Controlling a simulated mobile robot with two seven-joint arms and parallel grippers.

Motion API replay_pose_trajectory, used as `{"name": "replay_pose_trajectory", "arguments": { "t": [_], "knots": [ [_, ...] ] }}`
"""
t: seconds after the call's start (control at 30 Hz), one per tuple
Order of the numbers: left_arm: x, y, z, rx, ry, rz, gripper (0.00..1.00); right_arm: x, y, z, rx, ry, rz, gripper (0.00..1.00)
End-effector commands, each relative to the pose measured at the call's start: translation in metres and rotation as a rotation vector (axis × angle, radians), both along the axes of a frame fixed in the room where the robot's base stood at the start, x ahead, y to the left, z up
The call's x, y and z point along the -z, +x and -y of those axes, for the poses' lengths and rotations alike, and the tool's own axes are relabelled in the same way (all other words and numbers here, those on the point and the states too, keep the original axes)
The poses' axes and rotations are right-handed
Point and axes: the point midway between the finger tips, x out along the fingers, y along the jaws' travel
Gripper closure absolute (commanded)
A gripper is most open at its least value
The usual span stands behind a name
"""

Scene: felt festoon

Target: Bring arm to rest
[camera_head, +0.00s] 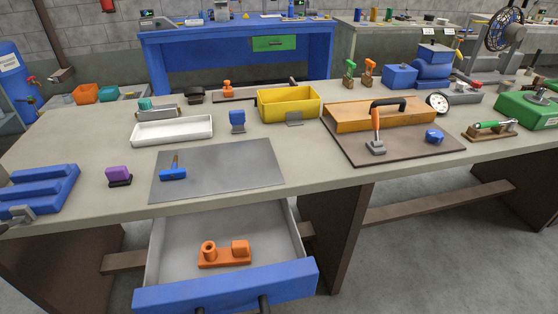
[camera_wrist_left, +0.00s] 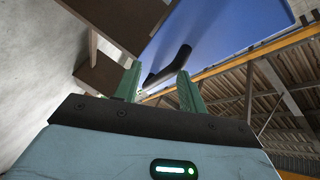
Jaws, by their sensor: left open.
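My left gripper (camera_wrist_left: 159,72) shows only in the left wrist view. Its two green fingers are apart, with no object clamped between them. A black drawer handle (camera_wrist_left: 168,68) appears in the gap between the fingers, in front of the blue drawer face (camera_wrist_left: 225,28); whether a finger touches it, I cannot tell. In the head view the drawer stands pulled out below the workbench, its blue front (camera_head: 225,287) facing me. An orange part (camera_head: 224,257) with a round post and a block lies inside. My right gripper is in neither view.
The workbench (camera_head: 90,200) carries a grey mat (camera_head: 245,165) with a blue hammer-like tool (camera_head: 173,172), a white tray (camera_head: 172,131), a yellow bin (camera_head: 290,105) and a brown board (camera_head: 390,150) with an orange-handled clamp (camera_head: 376,130). The open drawer juts out over the floor. Bare floor lies at lower right.

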Motion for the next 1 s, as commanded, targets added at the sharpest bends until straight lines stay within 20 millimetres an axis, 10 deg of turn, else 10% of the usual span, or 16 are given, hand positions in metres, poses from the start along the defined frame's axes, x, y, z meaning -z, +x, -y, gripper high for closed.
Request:
{"name": "replay_pose_trajectory", "arguments": {
  "t": [0.4, 1.0],
  "knots": [
    [0.011, -0.095, -0.014, -0.505, -0.824, -0.742, 0.59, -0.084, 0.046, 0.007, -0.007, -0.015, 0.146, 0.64],
    [0.019, -0.112, -0.011, -0.568, -0.898, -0.826, 0.59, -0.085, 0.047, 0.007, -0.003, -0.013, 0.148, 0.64]
  ]
}}
